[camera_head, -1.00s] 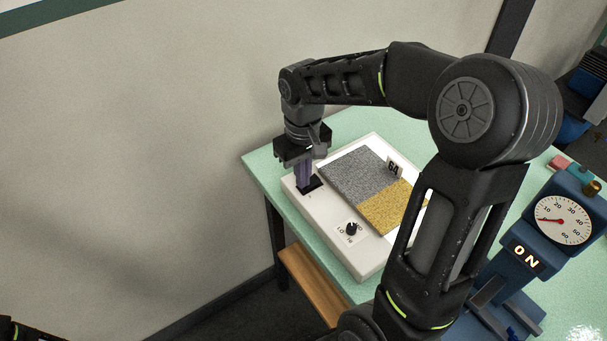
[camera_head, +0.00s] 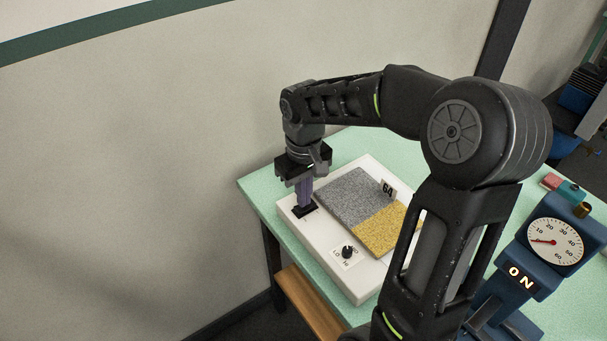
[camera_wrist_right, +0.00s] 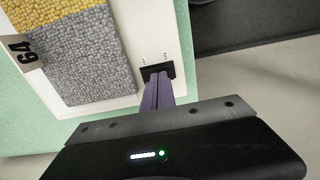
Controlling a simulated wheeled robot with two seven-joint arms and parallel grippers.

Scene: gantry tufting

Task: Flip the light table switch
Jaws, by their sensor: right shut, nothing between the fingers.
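The light table (camera_head: 322,236) is a white box on the green bench. Its black switch (camera_head: 313,208) is set at the left corner and also shows in the right wrist view (camera_wrist_right: 168,69), with small marks beside it. My right gripper (camera_head: 304,207) points down with its purple fingers shut and empty. In the right wrist view the fingertips (camera_wrist_right: 158,78) are at the switch plate and cover part of it. I cannot tell whether they touch the rocker or which way it is set. My left gripper is not in view.
A grey and yellow tufted sample (camera_head: 345,197) with a 64 tag (camera_head: 388,188) lies on the light table. A black LO/HI knob (camera_head: 347,252) is near its front. A blue dial gauge (camera_head: 555,241) reading ON stands right. A wall rises behind the bench.

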